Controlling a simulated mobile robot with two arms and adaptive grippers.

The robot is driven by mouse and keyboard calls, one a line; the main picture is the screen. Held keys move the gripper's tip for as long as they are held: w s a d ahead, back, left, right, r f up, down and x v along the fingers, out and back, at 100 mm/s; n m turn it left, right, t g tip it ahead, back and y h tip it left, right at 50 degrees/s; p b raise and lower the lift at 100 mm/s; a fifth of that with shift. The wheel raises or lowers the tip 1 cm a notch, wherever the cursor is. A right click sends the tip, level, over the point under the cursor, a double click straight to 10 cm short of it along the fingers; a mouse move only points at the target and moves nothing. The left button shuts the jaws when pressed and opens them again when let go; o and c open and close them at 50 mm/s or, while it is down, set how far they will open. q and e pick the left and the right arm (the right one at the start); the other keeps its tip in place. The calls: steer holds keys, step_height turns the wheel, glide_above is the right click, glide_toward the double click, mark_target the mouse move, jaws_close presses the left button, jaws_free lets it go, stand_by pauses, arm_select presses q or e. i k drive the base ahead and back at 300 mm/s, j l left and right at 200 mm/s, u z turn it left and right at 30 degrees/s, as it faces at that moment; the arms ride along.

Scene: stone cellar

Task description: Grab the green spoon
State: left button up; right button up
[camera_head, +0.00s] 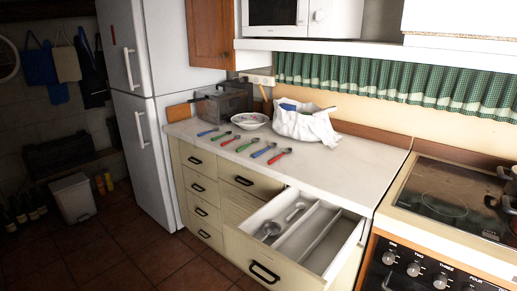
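A row of several small utensils with blue, green and red handles lies on the white countertop (345,160). Two have green handles: one (221,135) toward the left of the row, between a blue one (207,132) and a red one (231,140), and another (247,145) between that red one and a second blue one (263,151). They are too small to tell for sure which green one is the spoon. A second red one (280,156) ends the row at the right. Neither of my grippers is in view.
An open drawer (318,243) with metal utensils juts out below the counter's right part. A bowl (250,121), a white bag (306,124) and a clear bin (223,102) stand behind the row. A fridge (157,90) is left, a stove (445,195) right. The counter's right part is bare.

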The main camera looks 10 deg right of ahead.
mark_target(254, 140)
steer(key=i+j+z, duration=0.4)
steer(key=i+j, duration=0.85)
steer(key=j, duration=0.15)
